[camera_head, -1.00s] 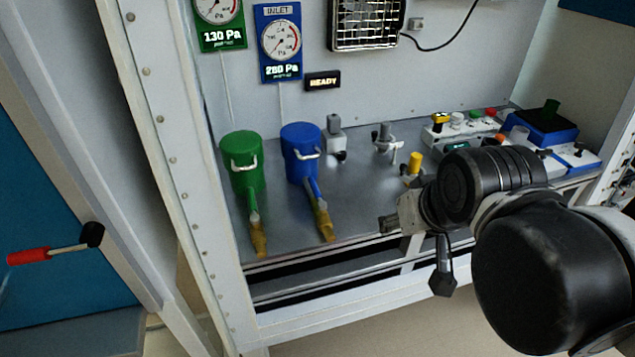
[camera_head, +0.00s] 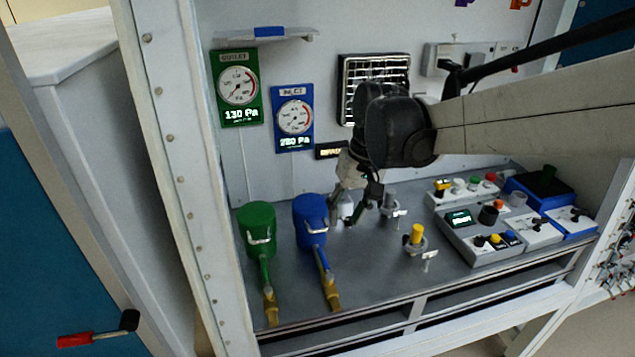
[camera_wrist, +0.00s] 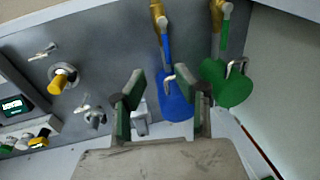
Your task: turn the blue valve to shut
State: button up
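The blue valve is a blue lever (camera_head: 322,262) running in line with a brass fitting (camera_head: 331,293), in front of a blue canister (camera_head: 311,214) with a pale handle. In the wrist view, the blue lever (camera_wrist: 166,46) is at top centre, with the blue canister (camera_wrist: 176,103) below it. My gripper (camera_head: 354,208) hangs behind and right of the blue canister in the head view. In the wrist view its two fingers (camera_wrist: 162,105) are spread wide with nothing held. The canister appears between and beyond them; I see no contact with the lever.
A green canister (camera_head: 257,226) with its own green lever (camera_head: 265,272) stands left of the blue one. A yellow-topped fitting (camera_head: 416,236) and control boxes (camera_head: 475,240) stand to the right. Gauges hang on the back wall. The bench is bare between the blue lever and the yellow-topped fitting.

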aim_at(325, 259)
jog(key=shift+g, duration=0.4)
jog(key=a+f, duration=0.1)
jog(key=f, duration=0.3)
jog(key=w+a+f, duration=0.1)
jog(key=f, duration=0.4)
jog(key=a+f+p, duration=0.1)
jog(key=a+f, duration=0.1)
jog(key=f, duration=0.2)
jog(key=shift+w+f, duration=0.15)
jog(key=shift+f, duration=0.2)
grip_shut()
